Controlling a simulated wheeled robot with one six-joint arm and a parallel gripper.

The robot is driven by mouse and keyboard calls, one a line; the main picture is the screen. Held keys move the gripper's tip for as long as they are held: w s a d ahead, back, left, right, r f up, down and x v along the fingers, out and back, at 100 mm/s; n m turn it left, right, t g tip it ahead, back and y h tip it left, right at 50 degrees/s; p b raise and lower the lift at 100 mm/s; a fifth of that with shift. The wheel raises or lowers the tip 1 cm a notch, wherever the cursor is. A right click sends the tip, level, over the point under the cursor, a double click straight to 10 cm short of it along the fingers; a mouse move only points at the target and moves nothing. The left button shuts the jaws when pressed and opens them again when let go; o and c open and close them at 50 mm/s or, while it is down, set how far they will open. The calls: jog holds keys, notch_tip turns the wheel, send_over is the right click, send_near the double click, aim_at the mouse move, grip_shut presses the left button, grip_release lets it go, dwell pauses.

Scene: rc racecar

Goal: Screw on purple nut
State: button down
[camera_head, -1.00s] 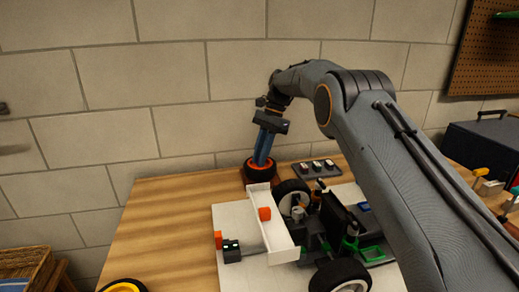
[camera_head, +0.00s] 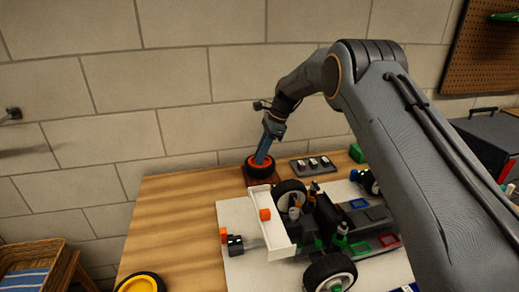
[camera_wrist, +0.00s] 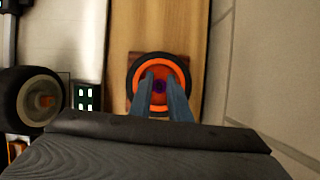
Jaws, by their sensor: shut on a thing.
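The purple nut (camera_wrist: 159,86) shows as a small dark purple spot at the centre of the orange-rimmed wheel (camera_wrist: 159,60) in the wrist view. The wheel lies flat on a reddish-brown block; it also shows in the head view (camera_head: 260,163) at the table's back edge. My gripper (camera_wrist: 160,78) reaches down into the wheel, one blue finger on each side of the nut. It is shut on the nut, whose sides the fingers partly hide. In the head view, my gripper (camera_head: 262,157) leans and hides the wheel's centre.
The racecar (camera_head: 325,225) sits on a white board (camera_head: 235,207) in front of the wheel. A dark tray (camera_head: 313,164) with small parts stands right of the wheel. A yellow-rimmed wheel (camera_head: 140,284) lies front left. A brick wall stands close behind.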

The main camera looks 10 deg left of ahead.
jog(key=c, duration=1.6)
grip_release()
jog(key=shift+c, duration=0.8)
jog(key=shift+r, duration=0.15)
jog(key=shift+b, duration=0.35)
jog(key=shift+w+f+n+g+b, duration=0.1)
jog(key=shift+f+n+g+b, duration=0.2)
jog(key=shift+n+b, duration=0.75)
jog(key=n+h+b, duration=0.1)
jog(key=n+b, duration=0.1)
jog(key=b, duration=0.2)
jog(key=n+g+b, duration=0.1)
jog(key=n+b, duration=0.2)
jog(key=shift+h+b, duration=0.35)
jog(key=shift+h, duration=0.05)
jog(key=n+g+h+b, duration=0.1)
jog(key=n+b, duration=0.2)
jog(key=b, duration=0.3)
jog(key=shift+n, duration=0.35)
jog(key=shift+r+b, duration=0.35)
jog(key=shift+b, duration=0.05)
